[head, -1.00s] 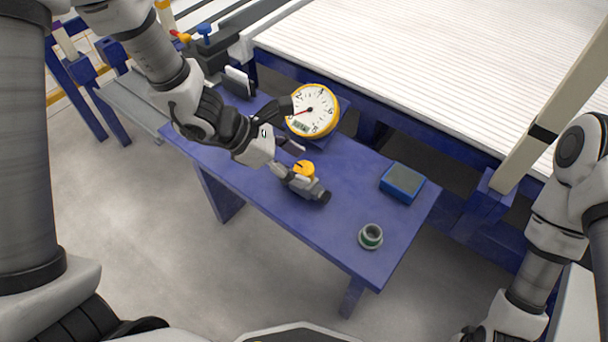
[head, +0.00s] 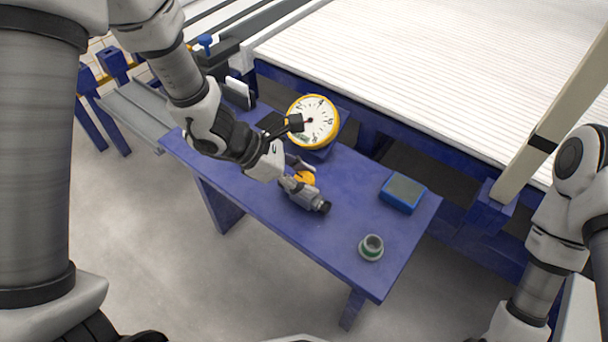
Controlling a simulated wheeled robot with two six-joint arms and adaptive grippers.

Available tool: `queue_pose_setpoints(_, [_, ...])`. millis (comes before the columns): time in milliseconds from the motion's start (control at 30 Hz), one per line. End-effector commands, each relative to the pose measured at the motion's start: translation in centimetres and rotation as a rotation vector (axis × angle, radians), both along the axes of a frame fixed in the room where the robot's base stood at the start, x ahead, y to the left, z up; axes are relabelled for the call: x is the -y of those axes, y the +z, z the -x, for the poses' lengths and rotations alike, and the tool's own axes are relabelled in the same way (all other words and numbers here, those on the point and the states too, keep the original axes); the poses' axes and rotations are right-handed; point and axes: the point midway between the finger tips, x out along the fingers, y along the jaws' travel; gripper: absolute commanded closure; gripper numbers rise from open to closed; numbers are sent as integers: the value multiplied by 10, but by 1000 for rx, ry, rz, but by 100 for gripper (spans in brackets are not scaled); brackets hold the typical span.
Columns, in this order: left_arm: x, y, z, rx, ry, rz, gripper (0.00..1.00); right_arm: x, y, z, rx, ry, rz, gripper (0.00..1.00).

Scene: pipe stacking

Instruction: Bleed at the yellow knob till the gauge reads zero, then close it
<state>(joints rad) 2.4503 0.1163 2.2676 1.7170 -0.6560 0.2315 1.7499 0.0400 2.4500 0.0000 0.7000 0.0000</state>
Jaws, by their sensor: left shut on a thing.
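The yellow knob (head: 306,179) sits on top of a grey valve body (head: 308,200) on the blue table. My left gripper (head: 297,175) is shut on the yellow knob, with its fingers at either side and covering part of it. The round gauge (head: 318,125), with a yellow rim and white dial, stands just behind the valve. A dark part of my left gripper covers the dial's left edge, and the needle's reading cannot be made out. My right arm comes in at the right edge; its gripper is out of the picture.
Black holders (head: 238,92) stand at the back left. The table between valve and box is clear.

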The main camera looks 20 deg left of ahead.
Motion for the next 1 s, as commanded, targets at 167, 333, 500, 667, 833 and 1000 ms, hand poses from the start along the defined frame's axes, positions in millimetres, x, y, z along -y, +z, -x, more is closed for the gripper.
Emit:
queue_pose_setpoints(167, [0, 5, 0, -2, -77, 1, 93, 0, 19, 0, 0, 0, 0, 60])
queue_pose_setpoints(333, [0, 7, 0, -3, -198, 0, 93, 0, 43, 0, 0, 0, 0, 60])
queue_pose_setpoints(500, [0, 8, 0, -3, -353, -1, 93, 0, 70, 0, 0, 0, 0, 60])
queue_pose_setpoints(667, [0, 7, 0, -2, -506, -2, 93, 0, 93, 0, 0, 0, 0, 60])
queue_pose_setpoints(833, [0, 6, 0, -2, -668, -2, 93, 0, 113, 0, 0, 0, 0, 60])
queue_pose_setpoints(1000, [0, 4, 0, -2, -830, -2, 93, 0, 129, 0, 0, 0, 0, 60])
